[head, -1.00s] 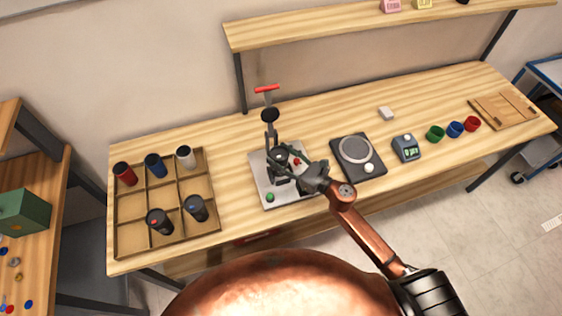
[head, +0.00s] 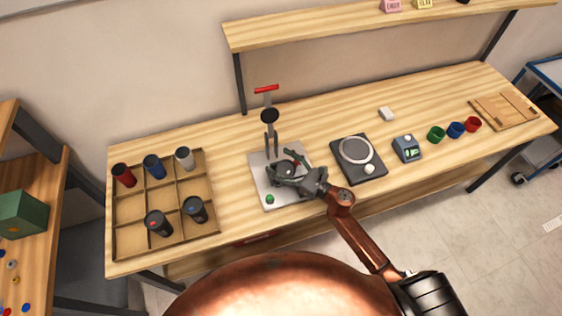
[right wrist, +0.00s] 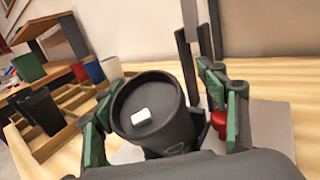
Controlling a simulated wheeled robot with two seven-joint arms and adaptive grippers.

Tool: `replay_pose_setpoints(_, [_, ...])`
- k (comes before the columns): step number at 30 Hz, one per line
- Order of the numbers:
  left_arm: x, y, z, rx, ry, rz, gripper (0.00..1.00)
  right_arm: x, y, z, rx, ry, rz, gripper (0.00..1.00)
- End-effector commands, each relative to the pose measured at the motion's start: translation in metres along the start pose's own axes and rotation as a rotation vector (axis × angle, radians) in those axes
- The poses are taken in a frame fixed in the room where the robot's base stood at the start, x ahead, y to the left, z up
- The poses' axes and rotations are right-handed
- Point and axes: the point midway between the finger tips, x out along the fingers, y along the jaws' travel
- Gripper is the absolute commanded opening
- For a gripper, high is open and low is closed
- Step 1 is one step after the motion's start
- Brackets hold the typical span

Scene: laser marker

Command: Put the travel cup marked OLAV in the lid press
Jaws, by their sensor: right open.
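A dark travel cup (right wrist: 158,108) with a dark lid and a white patch on top stands between the fingers of my right gripper (right wrist: 165,115) in the right wrist view. A faint pale mark shows low on its side; I cannot read a name. In the head view the cup (head: 285,169) stands at the lid press (head: 262,183), over its grey base plate and in front of the upright with the red-handled lever. My right gripper (head: 281,170) is open, its fingers spread on either side of the cup. The cup's foot is hidden. My left gripper is not in view.
A divided wooden tray (head: 131,238) at the left holds red, blue, white and two dark cups. A black round-plated device (head: 373,176) and a small display device (head: 407,148) stand right of the press. A shelf (head: 330,31) runs above the bench.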

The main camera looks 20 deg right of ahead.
Motion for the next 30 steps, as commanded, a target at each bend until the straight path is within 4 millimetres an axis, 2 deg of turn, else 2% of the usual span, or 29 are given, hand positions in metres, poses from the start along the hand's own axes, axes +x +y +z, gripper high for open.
replay_pose_setpoints(8, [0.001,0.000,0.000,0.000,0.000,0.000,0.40,-0.007,0.000,-0.001,0.001,0.001,-0.001,0.66])
replay_pose_setpoints(11, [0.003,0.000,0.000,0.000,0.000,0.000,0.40,-0.021,-0.001,-0.001,0.001,0.001,-0.001,0.66])
replay_pose_setpoints(21, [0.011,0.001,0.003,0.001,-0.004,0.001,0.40,-0.090,0.000,-0.001,0.001,0.001,-0.002,0.66])
replay_pose_setpoints(25, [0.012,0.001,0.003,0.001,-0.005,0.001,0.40,-0.108,0.000,-0.001,0.000,0.001,-0.002,0.66])
replay_pose_setpoints(30, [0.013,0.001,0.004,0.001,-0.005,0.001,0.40,-0.119,0.000,0.000,-0.001,-0.001,-0.001,0.66])
